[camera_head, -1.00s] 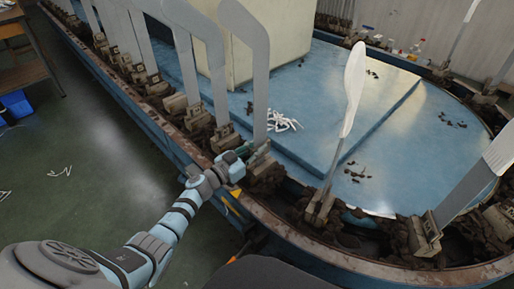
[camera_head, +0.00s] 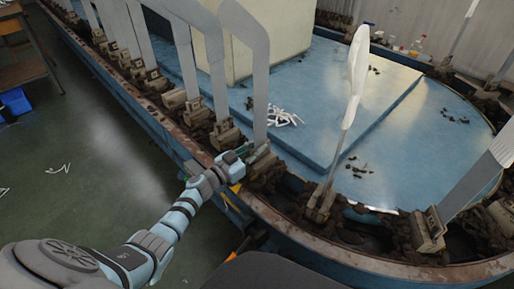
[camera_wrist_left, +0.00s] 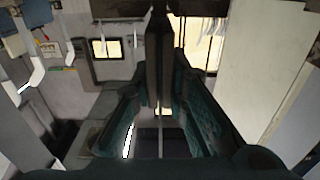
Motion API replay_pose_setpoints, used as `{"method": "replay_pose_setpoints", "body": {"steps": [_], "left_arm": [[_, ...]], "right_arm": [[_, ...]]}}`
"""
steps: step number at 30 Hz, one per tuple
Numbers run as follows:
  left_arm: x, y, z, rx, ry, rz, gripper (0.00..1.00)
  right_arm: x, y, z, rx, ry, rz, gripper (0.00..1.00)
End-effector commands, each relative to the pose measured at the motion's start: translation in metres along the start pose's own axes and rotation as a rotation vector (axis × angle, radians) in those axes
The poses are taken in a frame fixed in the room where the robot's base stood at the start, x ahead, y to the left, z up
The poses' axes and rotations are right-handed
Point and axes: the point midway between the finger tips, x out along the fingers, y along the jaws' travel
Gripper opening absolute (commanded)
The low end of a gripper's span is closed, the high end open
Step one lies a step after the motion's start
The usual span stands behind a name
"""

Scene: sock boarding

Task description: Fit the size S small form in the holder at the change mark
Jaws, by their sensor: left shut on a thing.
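A flat grey form (camera_head: 261,90) with a bent top stands upright at the track's near edge, its foot at a tan holder (camera_head: 263,158). My left gripper (camera_head: 243,153) is at the foot of this form, shut on it. In the left wrist view the left gripper (camera_wrist_left: 158,60) has its dark green fingers closed around a thin dark upright edge. Fingers hide the form's foot, so I cannot tell how deep it sits in the holder. A yellow mark (camera_head: 236,188) shows on the rim below the gripper. No size letter is readable. My right gripper is not in view.
Several other grey forms (camera_head: 205,50) stand in holders along the track to the left. A form with a white sock (camera_head: 356,75) stands to the right, and another form (camera_head: 478,185) farther right. White socks (camera_head: 283,118) lie on the blue deck (camera_head: 310,100). Brown clumps litter the track.

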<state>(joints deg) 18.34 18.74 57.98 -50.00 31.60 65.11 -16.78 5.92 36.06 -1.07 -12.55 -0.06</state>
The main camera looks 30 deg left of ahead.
Motion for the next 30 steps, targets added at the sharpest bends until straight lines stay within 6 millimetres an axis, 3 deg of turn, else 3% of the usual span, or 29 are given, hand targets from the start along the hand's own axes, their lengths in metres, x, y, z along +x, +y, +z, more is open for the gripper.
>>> {"method": "replay_pose_setpoints", "body": {"steps": [9, 10, 14, 23, 26, 30], "left_arm": [[0.000, 0.000, 0.008, 0.000, 0.002, 0.000, 0.00], [0.000, 0.000, 0.007, 0.000, 0.002, 0.000, 0.19], [0.000, 0.000, 0.007, 0.000, 0.002, 0.000, 0.37], [-0.002, 0.000, 0.008, 0.000, -0.001, -0.001, 0.37], [-0.014, -0.001, 0.009, 0.001, -0.003, -0.001, 0.37], [-0.049, 0.000, 0.009, 0.003, -0.003, 0.000, 0.37]], "right_arm": [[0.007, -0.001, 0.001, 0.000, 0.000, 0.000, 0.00], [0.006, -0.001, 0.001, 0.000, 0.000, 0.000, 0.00], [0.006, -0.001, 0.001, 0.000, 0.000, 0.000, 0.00], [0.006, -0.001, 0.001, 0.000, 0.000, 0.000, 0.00], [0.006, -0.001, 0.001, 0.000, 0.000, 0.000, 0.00], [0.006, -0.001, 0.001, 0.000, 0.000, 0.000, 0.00]]}}
